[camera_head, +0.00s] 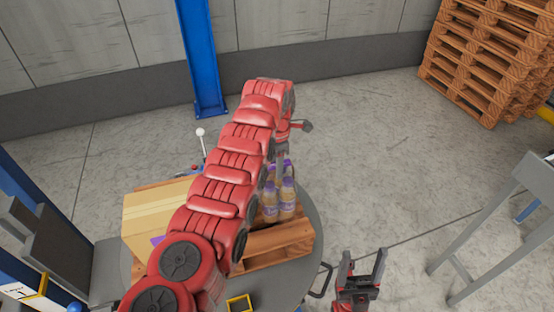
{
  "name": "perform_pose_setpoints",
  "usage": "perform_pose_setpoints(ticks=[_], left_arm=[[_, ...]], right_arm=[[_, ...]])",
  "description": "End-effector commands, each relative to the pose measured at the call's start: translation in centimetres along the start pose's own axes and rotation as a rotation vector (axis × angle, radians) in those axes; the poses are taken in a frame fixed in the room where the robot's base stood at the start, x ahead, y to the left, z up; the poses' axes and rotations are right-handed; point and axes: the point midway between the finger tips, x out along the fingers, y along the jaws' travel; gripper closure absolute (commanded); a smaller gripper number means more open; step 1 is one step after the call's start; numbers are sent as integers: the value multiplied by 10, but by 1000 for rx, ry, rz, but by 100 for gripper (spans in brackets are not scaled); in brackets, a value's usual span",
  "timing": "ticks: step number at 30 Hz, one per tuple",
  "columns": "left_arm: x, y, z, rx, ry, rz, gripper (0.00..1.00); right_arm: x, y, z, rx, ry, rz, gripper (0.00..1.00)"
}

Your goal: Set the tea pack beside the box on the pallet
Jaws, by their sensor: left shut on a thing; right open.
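The tea pack (286,197), a cluster of bottles with purple caps, is at the right part of the wooden pallet (278,240). My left arm reaches over the pallet and hides part of the pack and the box. My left gripper (281,160) points down at the pack's far end and is shut on it. I cannot tell whether the pack touches the pallet. The cardboard box (150,213) is on the left part of the pallet, with my arm covering the space between box and pack. My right gripper (362,270) is open and empty, right of the pallet.
The pallet rests on a round grey platform (312,262). A blue post (200,55) stands behind it. Stacked wooden pallets (485,60) are at the back right, and a grey metal stand (500,215) is at the right. The floor between is clear.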

Motion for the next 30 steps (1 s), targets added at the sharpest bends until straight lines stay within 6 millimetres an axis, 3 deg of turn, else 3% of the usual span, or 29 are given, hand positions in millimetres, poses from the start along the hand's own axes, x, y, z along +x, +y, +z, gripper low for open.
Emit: perform_pose_setpoints(ticks=[1, 7, 19, 20, 21, 24, 30], left_arm=[[2, -1, -1, 0, 2, -3, 100], [28, 0, 0, 0, 0, -1, 100], [33, 0, 0, 0, -1, 1, 100], [33, 0, 0, 0, -1, 1, 60], [32, 0, 0, 0, -1, 1, 53], [33, 0, 0, 0, 0, 0, 35], [33, 0, 0, -1, 0, -1, 35]], right_arm=[[8, 0, -2, 0, 0, 0, 33], [0, 0, 0, 0, 0, 0, 33], [-3, 0, 0, 0, 0, 0, 33], [-2, 0, 0, 0, 0, 0, 33], [-2, 0, 0, 0, 0, 0, 33], [-2, 0, 0, 0, 0, 0, 33], [-2, 0, 0, 0, 0, 0, 33]])
